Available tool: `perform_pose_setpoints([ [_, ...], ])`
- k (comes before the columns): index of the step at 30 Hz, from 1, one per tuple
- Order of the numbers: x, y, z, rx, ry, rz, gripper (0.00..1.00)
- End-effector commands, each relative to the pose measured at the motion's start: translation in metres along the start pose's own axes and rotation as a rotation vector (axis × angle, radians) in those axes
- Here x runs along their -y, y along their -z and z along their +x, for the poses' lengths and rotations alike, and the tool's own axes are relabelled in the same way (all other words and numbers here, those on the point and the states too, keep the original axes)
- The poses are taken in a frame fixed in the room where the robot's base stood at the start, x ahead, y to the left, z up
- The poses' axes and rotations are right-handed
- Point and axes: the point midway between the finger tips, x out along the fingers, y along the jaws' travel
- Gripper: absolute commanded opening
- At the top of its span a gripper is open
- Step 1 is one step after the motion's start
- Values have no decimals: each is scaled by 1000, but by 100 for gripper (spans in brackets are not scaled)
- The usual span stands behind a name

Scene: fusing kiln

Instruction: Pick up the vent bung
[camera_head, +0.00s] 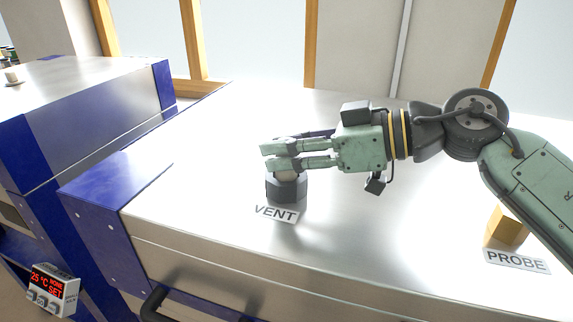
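A dark grey vent collar (286,191) stands on the kiln's metal top behind the white VENT label. A small pale part, likely the vent bung (288,177), shows just above the collar and under my fingers. Most of it is hidden by the fingers. My gripper (272,155) reaches in from the right, level, with its fingers directly over the collar. I cannot tell whether the fingers press on the bung or stand apart from it.
The VENT label (276,213) lies in front of the collar. A yellow-orange block (507,228) stands behind the PROBE label (516,261) at the right. A controller (50,290) reads 25 °C at lower left. The metal top (190,190) is clear left of the gripper.

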Motion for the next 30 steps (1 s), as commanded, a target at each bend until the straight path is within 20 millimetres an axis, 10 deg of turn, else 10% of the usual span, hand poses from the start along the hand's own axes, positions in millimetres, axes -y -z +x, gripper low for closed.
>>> perform_pose_setpoints([
  [20, -1, 4, -2, -1, -4, -2, 0],
  [30, -1, 62, -19, 1, -4, -4, 0],
])
